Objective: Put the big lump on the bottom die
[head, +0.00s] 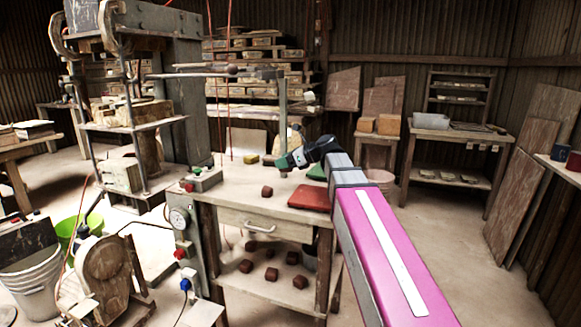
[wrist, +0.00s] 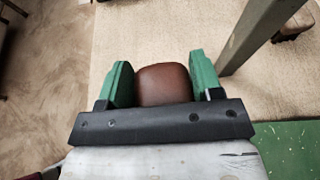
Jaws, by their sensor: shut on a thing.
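My gripper (head: 284,163) is over the far side of the wooden bench (head: 235,185) in the head view. In the wrist view my gripper (wrist: 160,75) has its green fingers closed on a rounded brown lump (wrist: 164,85), one finger on each side. The lump is mostly hidden by the gripper in the head view. A smaller-looking brown lump (head: 267,191) lies on the bench top, apart from the gripper. I cannot tell for certain which part is the bottom die.
A red slab (head: 312,196) lies at the bench's right front, near my arm. A yellow block (head: 251,159) is at the back. Several brown lumps (head: 271,274) lie on the lower shelf. A tall press (head: 135,115) stands left.

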